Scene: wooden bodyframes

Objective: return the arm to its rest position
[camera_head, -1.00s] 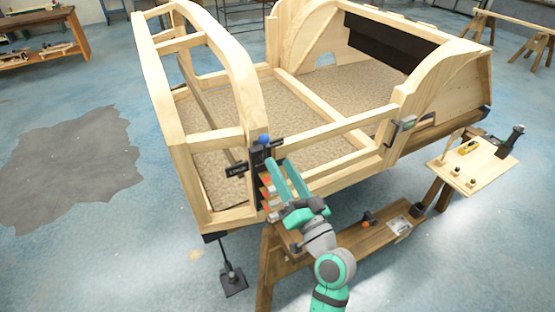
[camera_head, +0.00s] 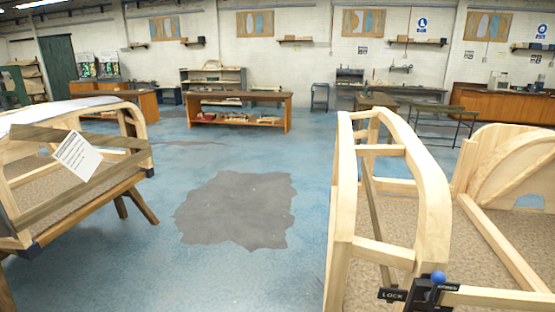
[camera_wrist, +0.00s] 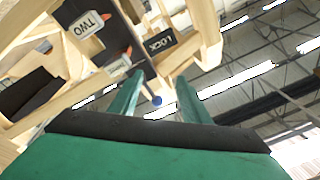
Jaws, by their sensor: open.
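My gripper (camera_wrist: 163,100) shows in the wrist view with its two green fingers apart and nothing held between them. A blue ball-tipped lever (camera_wrist: 157,100) shows between the fingers in that view; whether they touch it I cannot tell. My arm and gripper are out of the head view.
A second bodyframe (camera_head: 75,205) with a paper sheet (camera_head: 77,157) stands on trestles at the left. A dark floor patch (camera_head: 238,208) lies in the open floor between the frames. Wooden benches (camera_head: 238,110) stand along the back.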

